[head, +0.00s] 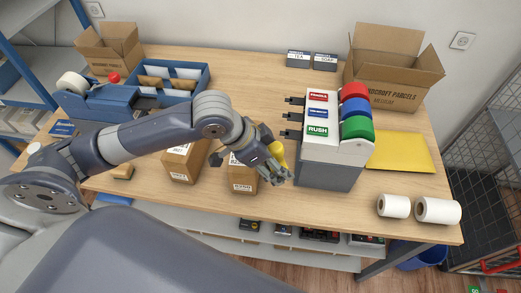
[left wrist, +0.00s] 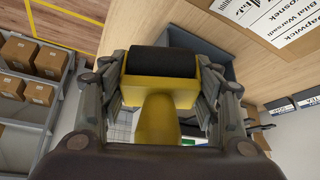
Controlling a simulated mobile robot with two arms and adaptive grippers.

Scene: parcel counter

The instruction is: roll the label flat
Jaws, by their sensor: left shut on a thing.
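My left gripper (head: 278,178) is shut on a roller, whose yellow part (head: 278,152) shows just beyond the fingers. In the left wrist view the roller has a black drum (left wrist: 165,62) and a yellow handle (left wrist: 158,125) between the fingers. The gripper is at the right side of a brown carton (head: 242,178) with a white label on its front. The left wrist view shows a large white printed label (left wrist: 288,25) at top right, beyond the drum and apart from it. Whether it lies flat is unclear. My right gripper is out of view.
A second labelled carton (head: 183,162) stands left. A label dispenser (head: 328,150) with red, blue and green rolls stands close on the right. Two white rolls (head: 437,211) lie at the front right. A yellow envelope (head: 402,151) and open boxes (head: 393,82) are behind.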

